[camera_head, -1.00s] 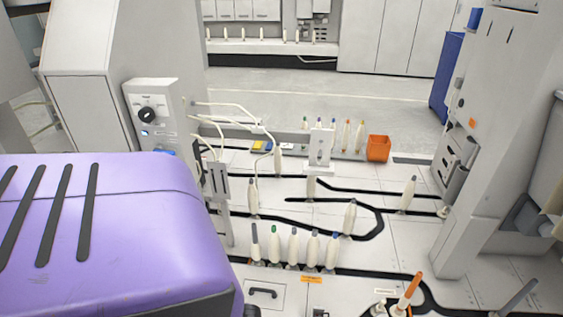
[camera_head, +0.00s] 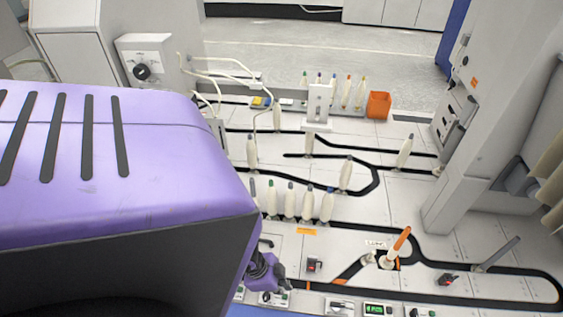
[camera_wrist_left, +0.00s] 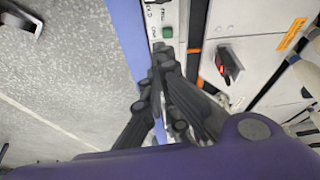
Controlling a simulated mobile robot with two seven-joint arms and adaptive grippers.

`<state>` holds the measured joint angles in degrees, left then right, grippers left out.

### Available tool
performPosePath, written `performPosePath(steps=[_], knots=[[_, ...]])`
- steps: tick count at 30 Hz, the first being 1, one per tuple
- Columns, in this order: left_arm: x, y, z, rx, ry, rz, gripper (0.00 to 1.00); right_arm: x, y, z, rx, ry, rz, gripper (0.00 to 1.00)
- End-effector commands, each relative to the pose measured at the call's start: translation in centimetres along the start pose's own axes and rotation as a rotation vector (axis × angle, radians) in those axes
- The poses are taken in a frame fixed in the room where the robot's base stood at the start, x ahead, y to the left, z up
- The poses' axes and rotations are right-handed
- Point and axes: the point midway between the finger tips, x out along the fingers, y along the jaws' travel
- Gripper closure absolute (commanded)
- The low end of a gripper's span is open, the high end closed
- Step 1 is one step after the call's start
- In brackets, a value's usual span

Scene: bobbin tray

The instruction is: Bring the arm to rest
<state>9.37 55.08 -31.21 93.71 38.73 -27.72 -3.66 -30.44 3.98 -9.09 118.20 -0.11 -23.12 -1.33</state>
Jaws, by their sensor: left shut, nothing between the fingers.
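My left gripper (camera_head: 283,284) shows small in the head view, past the edge of a large purple and black part of my own body. It is near the front panel strip, beside a switch box at the near edge. In the left wrist view the dark fingers of the gripper (camera_wrist_left: 160,55) are together, with nothing between them. They are over the border between a blue edge (camera_wrist_left: 125,40) and the white panels. My right gripper is not in view.
Several pale bobbins (camera_head: 290,202) stand in a row on the white table (camera_head: 380,215). An orange bin (camera_head: 378,105) is at the back. A green display (camera_head: 377,309) sits at the near edge. A grey column (camera_head: 480,150) stands right.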

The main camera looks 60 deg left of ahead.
Motion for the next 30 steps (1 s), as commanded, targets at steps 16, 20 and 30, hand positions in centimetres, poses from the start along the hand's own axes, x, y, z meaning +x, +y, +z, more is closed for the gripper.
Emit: performPosePath(steps=[16,20,30], knots=[[-1.4,-0.2,-2.0,0.054,0.044,-0.024,1.0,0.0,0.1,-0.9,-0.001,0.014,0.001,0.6],[-1.4,3.9,-5.6,0.073,0.154,-0.028,1.0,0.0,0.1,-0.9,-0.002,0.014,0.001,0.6],[-5.6,14.2,-8.0,-0.148,0.35,-0.132,1.0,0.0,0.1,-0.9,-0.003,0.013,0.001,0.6]])
